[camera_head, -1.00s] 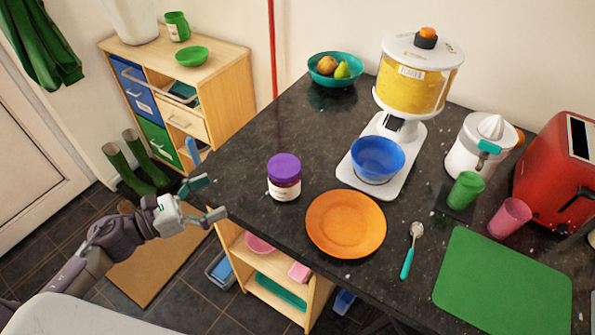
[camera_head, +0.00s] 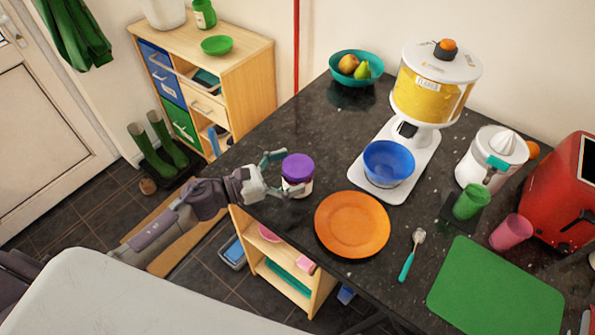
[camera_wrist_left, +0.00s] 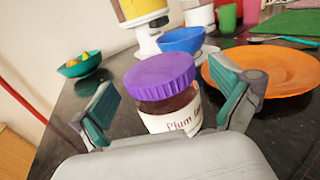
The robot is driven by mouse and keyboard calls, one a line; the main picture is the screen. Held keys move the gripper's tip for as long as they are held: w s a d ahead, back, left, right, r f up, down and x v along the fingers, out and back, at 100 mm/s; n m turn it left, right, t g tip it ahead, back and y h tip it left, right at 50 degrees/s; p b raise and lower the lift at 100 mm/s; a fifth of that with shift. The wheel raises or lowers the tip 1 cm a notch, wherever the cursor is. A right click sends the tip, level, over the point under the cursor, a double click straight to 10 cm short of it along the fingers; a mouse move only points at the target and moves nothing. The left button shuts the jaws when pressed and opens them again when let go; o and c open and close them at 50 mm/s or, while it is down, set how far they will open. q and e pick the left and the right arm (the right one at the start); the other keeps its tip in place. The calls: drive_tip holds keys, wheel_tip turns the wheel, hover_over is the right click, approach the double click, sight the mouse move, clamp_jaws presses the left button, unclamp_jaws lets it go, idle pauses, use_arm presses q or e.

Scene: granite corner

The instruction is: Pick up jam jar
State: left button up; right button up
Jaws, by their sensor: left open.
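The jam jar (camera_head: 297,175) has a purple lid and a white label, and stands upright on the dark granite counter near its left edge. In the left wrist view the jar (camera_wrist_left: 164,92) shows part of the word "Plum" on its label. My left gripper (camera_head: 280,173) is open, with its teal-padded fingers on either side of the jar. In the wrist view the open fingers (camera_wrist_left: 168,112) flank the jar with visible gaps at the lid. The jar's lower part is hidden by the gripper there. My right gripper is not in view.
An orange plate (camera_head: 352,225) lies right of the jar. A blue bowl (camera_head: 388,162) sits on the dispenser's white base behind it. A teal fruit bowl (camera_head: 355,70) is at the back. The counter left of and behind the jar is clear.

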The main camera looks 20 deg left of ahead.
use_arm(q)
drive_tip(key=shift+x, duration=0.95)
drive_tip(key=shift+s+a, duration=0.1)
drive_tip(key=c, duration=1.4)
drive_tip(key=shift+c, duration=0.5)
drive_tip(key=shift+r, duration=0.15)
